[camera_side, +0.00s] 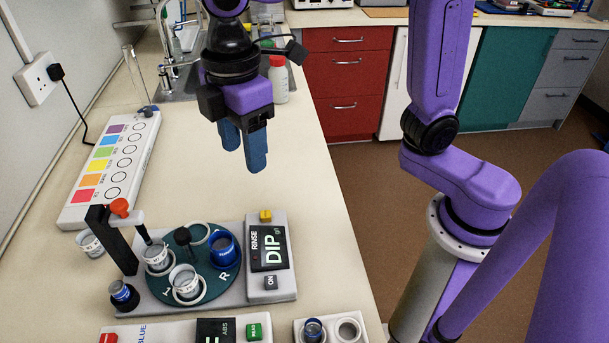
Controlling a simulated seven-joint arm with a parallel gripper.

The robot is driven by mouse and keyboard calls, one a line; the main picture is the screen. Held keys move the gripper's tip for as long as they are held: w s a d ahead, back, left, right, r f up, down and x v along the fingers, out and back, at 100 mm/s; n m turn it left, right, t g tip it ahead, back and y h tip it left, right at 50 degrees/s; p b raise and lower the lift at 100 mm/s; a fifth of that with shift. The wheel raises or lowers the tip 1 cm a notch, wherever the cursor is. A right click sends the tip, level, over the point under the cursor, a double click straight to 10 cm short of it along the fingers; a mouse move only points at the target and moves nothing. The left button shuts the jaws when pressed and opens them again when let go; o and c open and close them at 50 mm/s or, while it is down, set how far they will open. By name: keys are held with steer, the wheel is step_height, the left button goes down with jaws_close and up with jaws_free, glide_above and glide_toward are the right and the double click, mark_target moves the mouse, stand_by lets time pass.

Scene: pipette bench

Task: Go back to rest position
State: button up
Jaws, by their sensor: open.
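My gripper (243,148) hangs over the bench in the upper middle of the side view, fingers pointing down. Its two blue fingers are apart and nothing shows between them. It is above and behind the dipping station (268,284), not touching it. The station's green turntable (203,262) holds a blue cup (223,252) and white-ringed cups (185,281), with another cup (157,257) under the black arm with the red knob (119,206).
A colour chart strip (117,160) lies at left. A loose cup (90,244) and a dark blue-topped vial (124,294) stand left of the station. A reader (252,331) and a two-hole holder (328,319) are in front. A white bottle (278,80) stands behind my gripper.

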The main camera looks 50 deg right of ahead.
steer(key=s+d+f+m, duration=0.1)
steer(key=s+d+f, duration=0.3)
steer(key=s+d, duration=0.3)
steer(key=s+d+f+m, duration=0.2)
steer(key=s+d+f, duration=0.2)
steer(key=s+d, duration=0.4)
steer(key=d, duration=0.3)
steer(key=shift+d+f, duration=0.25)
steer(key=shift+f, duration=0.05)
